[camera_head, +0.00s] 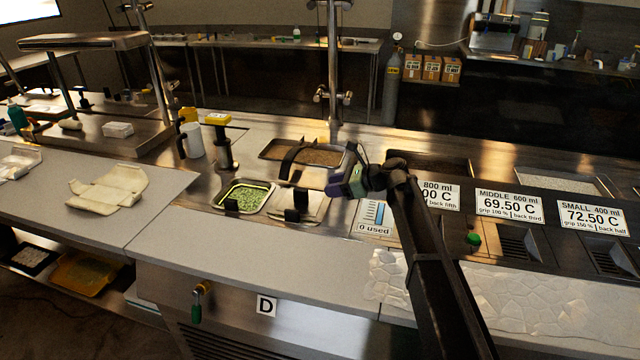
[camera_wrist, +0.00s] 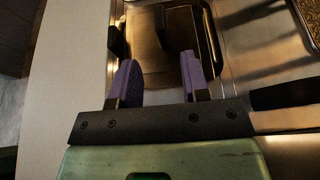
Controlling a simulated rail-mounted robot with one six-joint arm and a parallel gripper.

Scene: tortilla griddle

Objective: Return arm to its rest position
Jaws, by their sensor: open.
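My gripper (camera_head: 333,188) is at the end of my dark arm, above the food wells in the middle of the head view. In the wrist view its two purple fingers (camera_wrist: 159,74) stand apart with nothing between them. Below them is a shiny metal well or lid (camera_wrist: 206,45) with a dark handle-like part. The gripper looks clear of it, but the exact height is hard to tell.
A green-filled pan (camera_head: 245,197), a black-handled lid (camera_head: 310,208) and a brown-filled pan (camera_head: 318,156) lie close by. The front counter (camera_head: 190,245) has clear room.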

